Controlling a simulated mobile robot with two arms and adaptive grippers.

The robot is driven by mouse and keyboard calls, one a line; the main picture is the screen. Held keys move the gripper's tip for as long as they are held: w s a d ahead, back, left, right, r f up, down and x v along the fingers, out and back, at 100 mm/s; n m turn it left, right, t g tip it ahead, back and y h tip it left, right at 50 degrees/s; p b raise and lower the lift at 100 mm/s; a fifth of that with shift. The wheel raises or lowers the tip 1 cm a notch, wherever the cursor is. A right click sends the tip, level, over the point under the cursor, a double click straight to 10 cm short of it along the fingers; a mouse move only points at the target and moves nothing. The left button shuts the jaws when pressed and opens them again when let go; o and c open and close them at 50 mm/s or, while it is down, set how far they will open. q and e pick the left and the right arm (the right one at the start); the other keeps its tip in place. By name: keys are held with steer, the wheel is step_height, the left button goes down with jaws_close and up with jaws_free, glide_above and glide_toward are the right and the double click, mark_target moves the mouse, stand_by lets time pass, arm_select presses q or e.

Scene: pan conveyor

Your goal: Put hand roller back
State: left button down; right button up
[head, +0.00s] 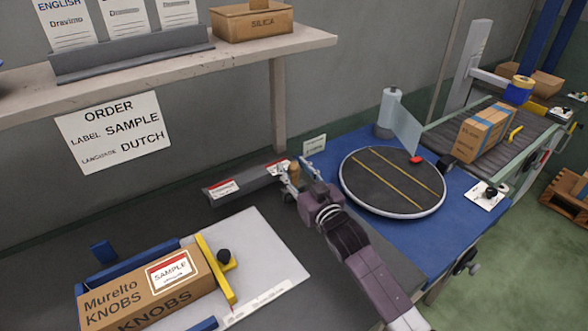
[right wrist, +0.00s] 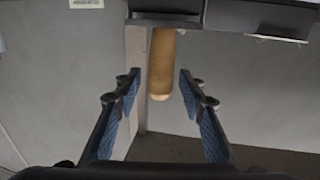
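A tan wooden handle, which looks like that of the hand roller (head: 294,172), stands upright at the right end of a low grey rack (head: 242,182) on the dark worktop. In the right wrist view the handle (right wrist: 162,65) hangs into the space between and beyond my blue-padded fingertips, with clear gaps on both sides. My right gripper (head: 296,190) is right beside the handle in the head view; its fingers (right wrist: 158,88) are apart and hold nothing. The roller's head is hidden or too small to make out. My left gripper is not in view.
A carton with a SAMPLE label (head: 130,300) lies between blue guides and a yellow bar (head: 215,268) at front left. A round turntable (head: 393,182) stands on the blue table at right, before a conveyor (head: 448,140) with a taped box. A shelf (head: 160,72) overhangs the worktop.

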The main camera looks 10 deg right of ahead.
steer(key=shift+r, duration=0.2)
steer(key=v, duration=1.2)
steer(key=shift+b, duration=0.35)
